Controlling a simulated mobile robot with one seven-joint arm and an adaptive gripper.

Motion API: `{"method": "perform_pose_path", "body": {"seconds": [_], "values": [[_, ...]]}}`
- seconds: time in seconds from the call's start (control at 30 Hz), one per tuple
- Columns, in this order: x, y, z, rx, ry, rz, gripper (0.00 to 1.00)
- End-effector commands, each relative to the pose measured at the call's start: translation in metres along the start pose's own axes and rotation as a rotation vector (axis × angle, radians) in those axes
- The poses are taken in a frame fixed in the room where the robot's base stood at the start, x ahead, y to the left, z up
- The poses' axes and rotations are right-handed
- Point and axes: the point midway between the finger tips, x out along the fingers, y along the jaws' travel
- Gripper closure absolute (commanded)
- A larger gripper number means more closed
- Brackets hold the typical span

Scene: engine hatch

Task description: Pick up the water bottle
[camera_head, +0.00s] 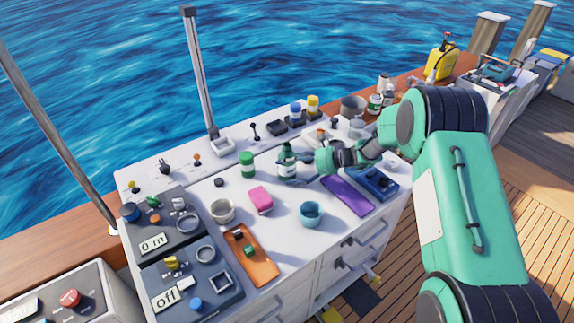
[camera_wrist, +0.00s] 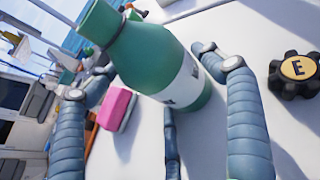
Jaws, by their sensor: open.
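The water bottle (camera_head: 287,161) is green with a white label and a dark ring at its neck. It stands upright on the white counter (camera_head: 190,222) in the head view. In the wrist view the bottle (camera_wrist: 150,55) fills the upper middle and looks tilted. My gripper (camera_head: 293,167) is open, with its fingers reaching around the bottle from the right. In the wrist view its blue-grey segmented fingers (camera_wrist: 155,68) lie on both sides of the bottle, with a third partly seen below it. I cannot tell whether any finger touches it.
A green jar (camera_head: 247,165) stands left of the bottle. A pink block (camera_head: 261,200) and a blue mug (camera_head: 311,213) stand nearer the front. A purple slab (camera_head: 347,196) lies below my arm. A black knob marked E (camera_wrist: 297,73) is at right in the wrist view.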

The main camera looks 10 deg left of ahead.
Motion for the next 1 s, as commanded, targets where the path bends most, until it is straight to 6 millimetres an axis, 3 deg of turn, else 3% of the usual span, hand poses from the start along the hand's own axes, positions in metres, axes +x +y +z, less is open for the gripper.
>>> {"method": "perform_pose_path", "body": {"seconds": [0.03, 0.27, 1.0], "values": [[0.0000, 0.0000, -0.0001, 0.000, 0.000, 0.000, 0.19], [0.0000, 0.0001, -0.0002, 0.000, 0.000, 0.000, 0.63], [-0.0027, -0.0003, 0.0067, -0.001, -0.001, 0.000, 0.64]]}}
